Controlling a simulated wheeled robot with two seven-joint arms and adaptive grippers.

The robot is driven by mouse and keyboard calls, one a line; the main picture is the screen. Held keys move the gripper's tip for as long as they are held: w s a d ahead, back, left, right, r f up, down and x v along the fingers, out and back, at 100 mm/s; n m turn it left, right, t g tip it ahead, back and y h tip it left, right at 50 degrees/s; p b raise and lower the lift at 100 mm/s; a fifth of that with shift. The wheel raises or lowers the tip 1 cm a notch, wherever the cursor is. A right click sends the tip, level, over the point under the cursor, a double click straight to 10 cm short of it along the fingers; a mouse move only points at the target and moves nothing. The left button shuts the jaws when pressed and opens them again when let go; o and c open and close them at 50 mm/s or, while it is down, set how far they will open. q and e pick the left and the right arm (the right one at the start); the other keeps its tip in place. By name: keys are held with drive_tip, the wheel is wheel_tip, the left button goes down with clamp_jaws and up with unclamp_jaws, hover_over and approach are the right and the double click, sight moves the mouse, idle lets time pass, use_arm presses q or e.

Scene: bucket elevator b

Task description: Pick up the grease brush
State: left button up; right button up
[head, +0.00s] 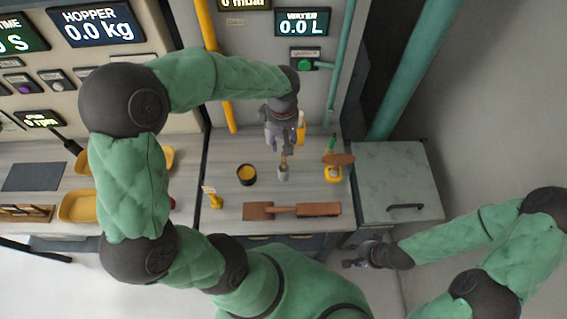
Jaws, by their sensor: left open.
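A small brush-like tool with a tan upper end (284,158) stands upright in a pale cup (283,174) on the grey worktop; it looks like the grease brush, though it is small in view. My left gripper (281,146) is open and points down just above and behind it. I cannot tell whether its fingers touch the tool. My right gripper (352,261) is low at the right, in front of the worktop and away from the tools; its fingers are too small to read.
A black pot with yellow contents (246,175) stands left of the cup. A brown flat tool (318,210) lies at the front of the worktop (235,190). A yellow container (333,174) is to the right. A grey cabinet (392,176) adjoins the worktop; teal pipes rise behind.

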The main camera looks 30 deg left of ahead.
sight(284, 165)
use_arm(q)
wheel_tip(284, 165, down, 2)
drive_tip(key=shift+f, duration=0.2)
drive_tip(key=f, duration=0.5)
drive_tip(key=shift+s+d, duration=0.1)
drive_tip(key=shift+d, duration=0.1)
clamp_jaws()
